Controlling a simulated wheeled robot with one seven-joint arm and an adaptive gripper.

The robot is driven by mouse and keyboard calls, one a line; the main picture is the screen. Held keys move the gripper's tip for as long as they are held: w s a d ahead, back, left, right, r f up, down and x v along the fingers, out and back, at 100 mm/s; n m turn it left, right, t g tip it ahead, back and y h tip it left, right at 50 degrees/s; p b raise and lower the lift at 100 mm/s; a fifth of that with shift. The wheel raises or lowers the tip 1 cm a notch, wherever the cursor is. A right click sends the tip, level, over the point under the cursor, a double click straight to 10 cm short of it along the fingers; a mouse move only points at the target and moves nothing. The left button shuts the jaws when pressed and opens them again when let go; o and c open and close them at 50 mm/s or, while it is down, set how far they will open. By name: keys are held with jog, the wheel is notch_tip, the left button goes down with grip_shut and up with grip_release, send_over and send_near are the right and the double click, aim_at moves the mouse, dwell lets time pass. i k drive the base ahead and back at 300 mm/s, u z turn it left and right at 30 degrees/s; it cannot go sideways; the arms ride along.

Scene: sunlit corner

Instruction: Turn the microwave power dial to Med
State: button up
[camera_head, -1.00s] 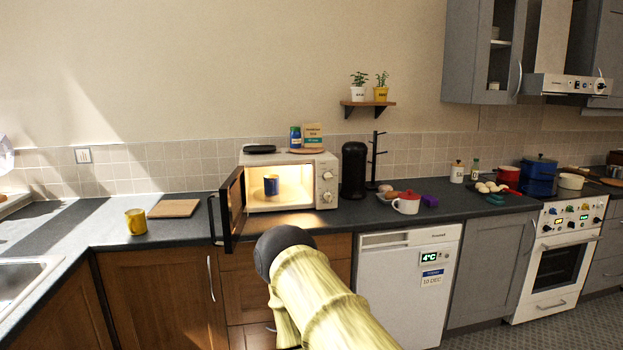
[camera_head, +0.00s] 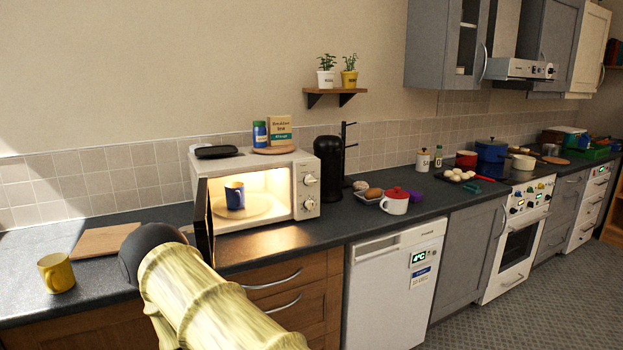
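The white microwave (camera_head: 271,162) stands on the dark counter with its door (camera_head: 204,221) swung open toward me. Its inside is lit, and a blue mug (camera_head: 235,196) stands on the turntable. Two round dials sit on the panel at the right of the opening: an upper dial (camera_head: 309,180) and a lower dial (camera_head: 309,204). Their labels and settings are too small to read, so I cannot tell which is the power dial. My yellowish arm reaches in from the bottom, left of and in front of the open door. No gripper fingers show.
A yellow mug (camera_head: 56,273) and a wooden board (camera_head: 103,241) are on the counter at left. A black coffee machine (camera_head: 329,168) stands close right of the microwave. Floor is clear at lower right.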

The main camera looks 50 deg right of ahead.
aim_at(310, 181)
jog(key=z, duration=0.85)
jog(key=i, duration=1)
jog(key=z, duration=1.05)
